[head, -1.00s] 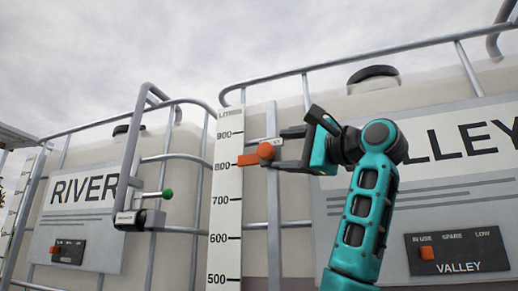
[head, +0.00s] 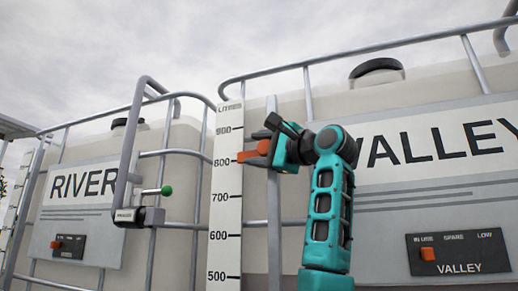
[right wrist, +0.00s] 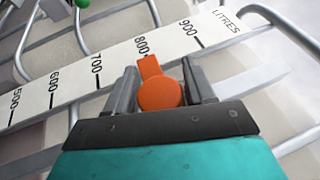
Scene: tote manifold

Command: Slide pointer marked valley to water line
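The valley pointer is an orange knob with a flat tab (head: 246,156), on the white litre scale (head: 225,194) of the VALLEY tank. In the right wrist view the round knob (right wrist: 160,94) sits between both fingers, with no clear gap on either side. My right gripper (head: 260,148) is shut on it, and its fingers partly hide it in the head view. The scale also shows in the right wrist view (right wrist: 68,83). I cannot make out a clear water line in the tank. My left gripper is not in view.
A grey upright bar (head: 273,225) of the cage runs just right of the scale. The RIVER tank's sign (head: 84,190) and a valve with a green-ended lever (head: 166,191) are at left. The VALLEY label (head: 440,150) and switch box (head: 457,254) are at right.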

